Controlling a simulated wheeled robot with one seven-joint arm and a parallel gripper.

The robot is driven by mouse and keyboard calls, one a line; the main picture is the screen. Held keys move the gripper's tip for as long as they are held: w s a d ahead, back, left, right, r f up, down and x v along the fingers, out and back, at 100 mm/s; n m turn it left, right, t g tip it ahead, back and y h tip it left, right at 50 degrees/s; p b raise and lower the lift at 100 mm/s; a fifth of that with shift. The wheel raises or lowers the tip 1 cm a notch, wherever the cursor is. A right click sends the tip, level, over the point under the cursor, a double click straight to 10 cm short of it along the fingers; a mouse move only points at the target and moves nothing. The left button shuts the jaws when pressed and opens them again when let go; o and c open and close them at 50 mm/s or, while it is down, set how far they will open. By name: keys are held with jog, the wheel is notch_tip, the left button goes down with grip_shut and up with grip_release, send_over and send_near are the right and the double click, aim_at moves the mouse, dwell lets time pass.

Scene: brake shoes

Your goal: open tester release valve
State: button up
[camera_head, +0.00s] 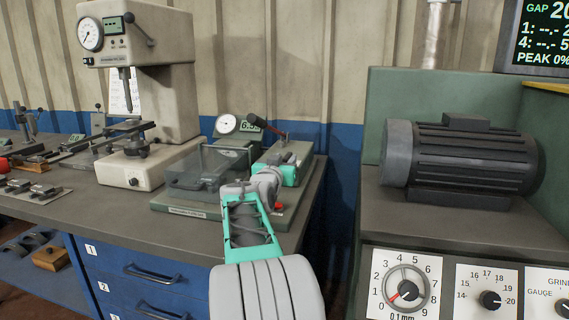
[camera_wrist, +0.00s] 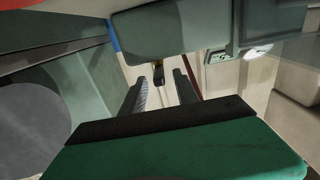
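A small dark fitting with a yellowish end (camera_wrist: 158,73), perhaps the release valve, shows between and beyond the fingertips, below a grey-green block (camera_wrist: 170,32). I cannot tell if the fingers touch it.
A clear-lidded box (camera_head: 205,165) sits on the tester's left. A bench press (camera_head: 140,85) stands further left, with small fixtures beyond it. A grinder with a dark motor (camera_head: 470,160) and dial panel is at right. A red knob (camera_head: 278,206) lies close beside my arm.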

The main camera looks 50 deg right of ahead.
jog(key=shift+d, duration=0.15)
grip_shut()
dwell(0.5)
